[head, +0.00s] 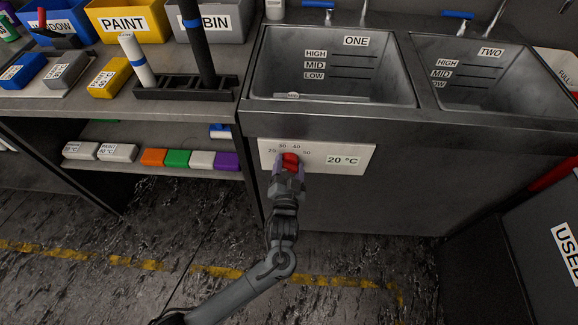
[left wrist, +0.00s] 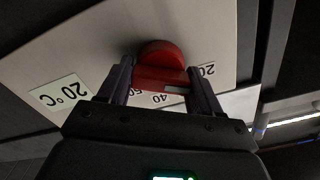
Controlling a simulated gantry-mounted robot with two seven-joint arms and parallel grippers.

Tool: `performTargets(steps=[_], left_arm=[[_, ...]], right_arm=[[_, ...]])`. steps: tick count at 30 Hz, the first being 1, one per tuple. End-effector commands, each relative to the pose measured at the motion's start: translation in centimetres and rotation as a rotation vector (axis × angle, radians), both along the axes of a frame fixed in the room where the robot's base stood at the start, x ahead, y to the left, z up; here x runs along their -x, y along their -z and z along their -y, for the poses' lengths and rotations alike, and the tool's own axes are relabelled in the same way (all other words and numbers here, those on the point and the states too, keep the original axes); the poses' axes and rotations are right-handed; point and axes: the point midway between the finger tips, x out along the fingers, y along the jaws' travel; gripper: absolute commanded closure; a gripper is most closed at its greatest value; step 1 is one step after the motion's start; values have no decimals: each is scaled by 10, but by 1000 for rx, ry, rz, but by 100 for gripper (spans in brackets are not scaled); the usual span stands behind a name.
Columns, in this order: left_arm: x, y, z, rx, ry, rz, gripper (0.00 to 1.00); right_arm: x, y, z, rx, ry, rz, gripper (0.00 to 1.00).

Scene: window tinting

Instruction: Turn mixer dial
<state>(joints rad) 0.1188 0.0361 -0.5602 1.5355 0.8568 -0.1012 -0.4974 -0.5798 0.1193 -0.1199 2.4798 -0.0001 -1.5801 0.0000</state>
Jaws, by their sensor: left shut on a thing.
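The red mixer dial (head: 290,160) sits on a white panel (head: 325,172) on the front of the sink unit. Printed numbers such as 20, 30, 40 and 50 run around it, and a label on the panel (head: 343,160) reads 20 °C. My left gripper (head: 289,172) reaches up to the dial from below and is shut on it. In the left wrist view the red dial (left wrist: 160,66) sits between the two fingers (left wrist: 160,85), one on each side. My right gripper is not in view.
Sink ONE (head: 335,75) and sink TWO (head: 490,80) are above the panel. A shelf unit with bins, bottles and colored blocks (head: 177,158) stands at left. A dark container marked USED (head: 540,235) is at the lower right. The floor in front has a yellow line.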

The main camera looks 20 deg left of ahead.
Motion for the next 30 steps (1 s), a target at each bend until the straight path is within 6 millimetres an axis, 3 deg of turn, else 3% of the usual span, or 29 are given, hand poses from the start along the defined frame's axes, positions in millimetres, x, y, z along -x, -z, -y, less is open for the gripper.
performTargets(steps=[11, 30], left_arm=[[0, -4, 0, -66, 0, -21, 66], [0, -4, 1, -579, 0, -182, 66]], right_arm=[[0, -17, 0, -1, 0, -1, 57], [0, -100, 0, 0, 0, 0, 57]])
